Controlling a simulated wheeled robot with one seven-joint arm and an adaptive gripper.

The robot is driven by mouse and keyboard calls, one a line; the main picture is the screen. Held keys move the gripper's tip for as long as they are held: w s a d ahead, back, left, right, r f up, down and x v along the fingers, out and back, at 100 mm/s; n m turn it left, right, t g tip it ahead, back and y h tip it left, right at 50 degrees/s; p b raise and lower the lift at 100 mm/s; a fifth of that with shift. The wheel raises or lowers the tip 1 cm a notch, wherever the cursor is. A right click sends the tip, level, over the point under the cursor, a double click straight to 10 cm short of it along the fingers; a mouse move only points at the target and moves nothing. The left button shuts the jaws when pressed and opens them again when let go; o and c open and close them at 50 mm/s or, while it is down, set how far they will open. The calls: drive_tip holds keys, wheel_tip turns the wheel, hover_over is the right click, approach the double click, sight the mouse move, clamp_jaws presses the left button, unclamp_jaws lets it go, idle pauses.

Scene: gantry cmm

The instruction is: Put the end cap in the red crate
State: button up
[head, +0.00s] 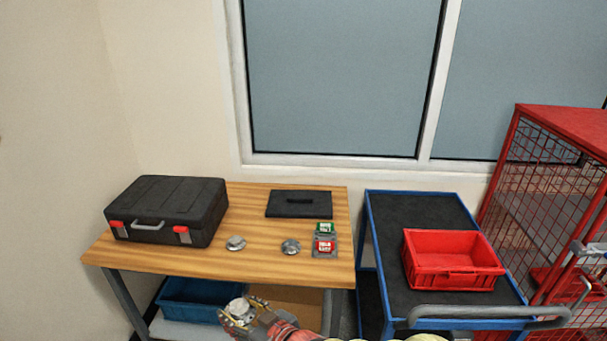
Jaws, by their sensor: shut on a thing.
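My gripper (238,316) is at the bottom of the head view, in front of the wooden table's front edge. It is shut on a pale silver, roundish part, which looks like the end cap (239,305); the fingers partly hide it. The red crate (454,279) stands on the dark top of a blue cart at the right, well away from my gripper. Its open top faces up and its visible inside looks empty.
The wooden table (262,207) holds a black case (167,211), two silver round parts (236,243) (290,247), a dark flat block (299,204) and a green-and-red labelled item (325,240). A blue bin (185,300) sits below. The blue cart (400,212) has a grey handle; a red cage (560,120) stands right.

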drive_tip(key=w+d+f+m+t+h, duration=0.1)
drive_tip(key=w+d+f+m+h, duration=0.2)
drive_tip(key=d, duration=0.5)
drive_tip(key=w+d+f+m+t+h, duration=0.2)
drive_tip(key=w+d+f, duration=0.1)
drive_tip(key=d+f, duration=0.3)
drive_tip(key=w+d+f+m+t+h, duration=0.15)
drive_tip(key=d+f, duration=0.25)
drive_tip(key=d, duration=0.5)
drive_tip(key=d+f+m+h, duration=0.1)
drive_tip(key=d+f, duration=0.2)
drive_tip(key=d, duration=0.2)
drive_tip(key=s+d+f+m+h, duration=0.1)
drive_tip(key=d+f+m+h, duration=0.1)
drive_tip(key=d, duration=0.4)
drive_tip(key=shift+f, duration=0.85)
